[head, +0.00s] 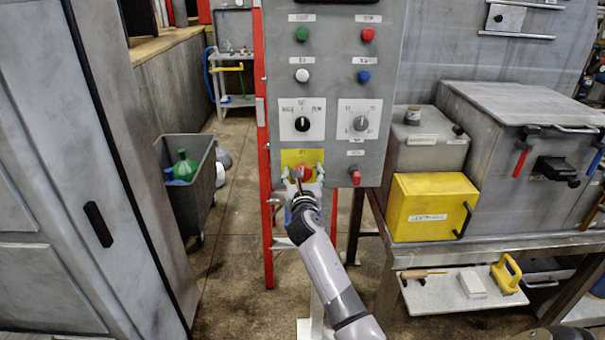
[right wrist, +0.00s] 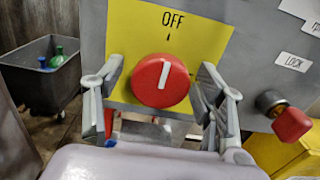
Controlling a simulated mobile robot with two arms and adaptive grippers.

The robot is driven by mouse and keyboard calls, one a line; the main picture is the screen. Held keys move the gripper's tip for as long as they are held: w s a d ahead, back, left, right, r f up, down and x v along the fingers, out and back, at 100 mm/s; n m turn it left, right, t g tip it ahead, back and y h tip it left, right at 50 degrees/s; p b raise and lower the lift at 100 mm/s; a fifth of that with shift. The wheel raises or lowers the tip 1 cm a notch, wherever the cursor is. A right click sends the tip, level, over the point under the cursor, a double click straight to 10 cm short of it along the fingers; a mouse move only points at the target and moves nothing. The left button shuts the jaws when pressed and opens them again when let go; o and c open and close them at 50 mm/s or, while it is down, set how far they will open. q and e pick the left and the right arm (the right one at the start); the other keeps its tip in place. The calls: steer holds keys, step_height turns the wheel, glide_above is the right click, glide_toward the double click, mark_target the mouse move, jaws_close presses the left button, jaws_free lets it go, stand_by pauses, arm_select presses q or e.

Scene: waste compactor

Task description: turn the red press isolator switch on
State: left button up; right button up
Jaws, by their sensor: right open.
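The red press isolator switch (right wrist: 152,92) is a round red knob on a yellow plate (right wrist: 120,22) marked OFF. Its white line stands nearly upright, toward the OFF mark. In the head view the knob (head: 307,173) is low on the grey control panel (head: 333,84), partly covered by my right gripper (head: 303,177). In the right wrist view my right gripper (right wrist: 160,70) is open, with one finger on each side of the knob. Gaps show between the fingers and the knob. My left gripper is not in view.
A smaller red switch (right wrist: 290,122) with a LOCK label is to the right of the knob. Black (head: 302,124) and grey (head: 360,124) selectors and coloured buttons are above. A yellow box (head: 430,205) stands right of the panel, a grey bin (head: 200,190) left.

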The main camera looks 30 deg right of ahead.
steer(key=c, duration=1.2)
steer(key=shift+m, duration=0.3)
steer(key=m, duration=0.3)
steer(key=shift+m+b, duration=0.3)
steer(key=m+b, duration=0.1)
steer(key=m, duration=0.3)
steer(key=shift+f+m, duration=0.1)
steer(key=shift+m, duration=0.2)
steer(key=m+b, duration=0.1)
steer(key=m, duration=0.3)
steer(key=shift+m+b, duration=0.3)
steer(key=m+b, duration=0.1)
steer(key=m, duration=0.3)
steer(key=shift+m, duration=0.4)
